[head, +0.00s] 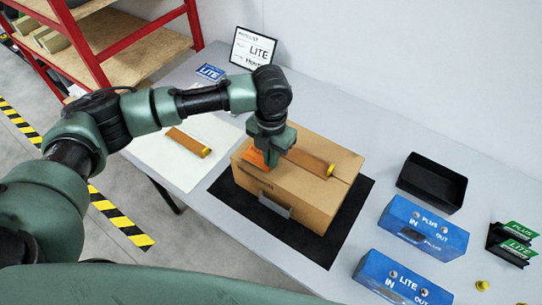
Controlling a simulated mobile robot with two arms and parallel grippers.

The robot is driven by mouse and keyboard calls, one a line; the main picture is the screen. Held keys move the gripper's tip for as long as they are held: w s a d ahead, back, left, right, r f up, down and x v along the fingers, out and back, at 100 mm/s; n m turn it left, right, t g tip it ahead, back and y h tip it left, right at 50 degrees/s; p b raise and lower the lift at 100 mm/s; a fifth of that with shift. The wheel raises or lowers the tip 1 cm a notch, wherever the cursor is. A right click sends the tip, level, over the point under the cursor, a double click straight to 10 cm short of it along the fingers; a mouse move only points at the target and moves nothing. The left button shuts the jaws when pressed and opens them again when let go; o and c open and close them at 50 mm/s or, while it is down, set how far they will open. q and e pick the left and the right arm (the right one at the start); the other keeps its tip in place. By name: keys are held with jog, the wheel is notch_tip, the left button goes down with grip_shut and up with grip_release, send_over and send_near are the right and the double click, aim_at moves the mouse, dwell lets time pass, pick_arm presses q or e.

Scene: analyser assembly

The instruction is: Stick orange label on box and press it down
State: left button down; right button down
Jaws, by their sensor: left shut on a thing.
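A brown cardboard box (322,208) stands closed on a black mat (335,250) on the table. A silver plate-like piece (275,203) is on its front side. The gripper hides part of the label. A brown strip with a yellow end (312,162) lies across the box top, right of the gripper. My right gripper is out of view.
A similar strip (188,141) lies on a white sheet (170,165) at left. A LITE sign (253,48) stands behind. At right are a black tray (432,183), blue PLUS (423,227) and LITE (403,281) units, and green cards (517,240). A red shelf (92,45) stands back left.

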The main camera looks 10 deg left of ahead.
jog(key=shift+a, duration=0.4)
pick_arm(q)
jog(key=shift+f, duration=0.2)
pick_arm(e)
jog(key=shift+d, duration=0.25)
pick_arm(q)
jog(key=c, duration=1.5)
grip_release()
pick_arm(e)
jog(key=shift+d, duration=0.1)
